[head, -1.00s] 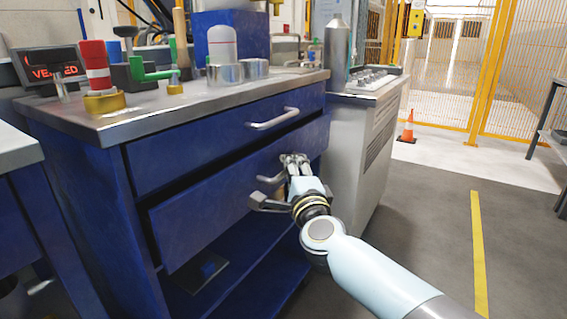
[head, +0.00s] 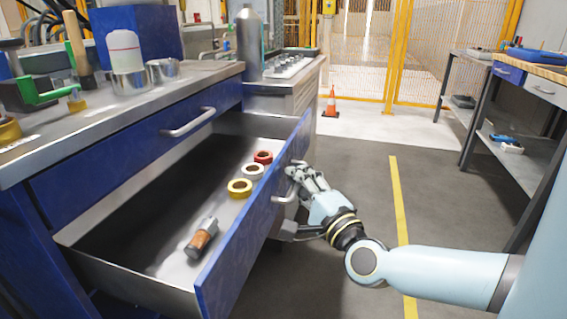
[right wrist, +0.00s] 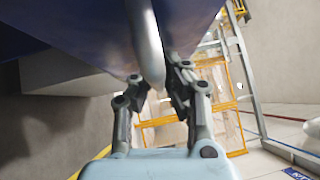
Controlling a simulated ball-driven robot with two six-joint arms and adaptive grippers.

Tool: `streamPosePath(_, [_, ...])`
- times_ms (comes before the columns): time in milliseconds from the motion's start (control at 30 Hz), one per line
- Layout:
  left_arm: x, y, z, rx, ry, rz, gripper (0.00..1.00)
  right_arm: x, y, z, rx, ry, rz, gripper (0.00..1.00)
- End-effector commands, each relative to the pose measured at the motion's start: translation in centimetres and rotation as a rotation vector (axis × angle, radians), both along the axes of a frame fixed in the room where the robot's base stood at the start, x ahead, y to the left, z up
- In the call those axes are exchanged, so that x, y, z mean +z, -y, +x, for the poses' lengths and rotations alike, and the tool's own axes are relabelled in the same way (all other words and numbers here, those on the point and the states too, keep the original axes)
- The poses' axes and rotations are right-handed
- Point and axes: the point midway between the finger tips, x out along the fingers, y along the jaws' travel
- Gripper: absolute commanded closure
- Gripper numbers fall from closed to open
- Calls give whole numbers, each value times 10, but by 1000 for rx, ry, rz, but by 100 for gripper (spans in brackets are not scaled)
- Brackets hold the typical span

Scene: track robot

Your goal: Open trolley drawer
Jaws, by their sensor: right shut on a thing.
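The blue trolley's lower drawer (head: 252,232) stands well open in the head view, its grey metal inside showing. In it lie red, white and yellow tape rolls (head: 240,188) and a brown and grey cylindrical tool (head: 202,240). My right gripper (head: 292,178) is at the drawer's front and shut on its handle (head: 287,191). In the right wrist view the handle (right wrist: 146,45) runs down between the fingers (right wrist: 158,85). The upper drawer (head: 130,160) is shut, with its own bar handle (head: 188,122). My left gripper is not in view.
Bottles, cups and tools stand on the trolley top (head: 120,95). A grey cabinet (head: 290,100) adjoins behind. An orange cone (head: 331,102) and a yellow fence (head: 400,50) are farther back. Workbenches (head: 510,130) stand at the right. The floor between is clear.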

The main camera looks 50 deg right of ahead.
Motion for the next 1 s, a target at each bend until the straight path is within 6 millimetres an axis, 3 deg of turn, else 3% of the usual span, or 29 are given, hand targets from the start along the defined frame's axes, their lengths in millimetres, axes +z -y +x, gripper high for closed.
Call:
streamPosePath(433, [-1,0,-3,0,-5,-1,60,-8,1,-6,1,-17,9,100])
streamPosePath(467, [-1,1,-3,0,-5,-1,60,-8,1,-6,1,-17,9,88])
streamPosePath(633, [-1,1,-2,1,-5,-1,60,-6,1,-6,1,-13,6,66])
streamPosePath(1000, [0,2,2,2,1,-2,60,-5,-2,-12,0,-8,2,66])
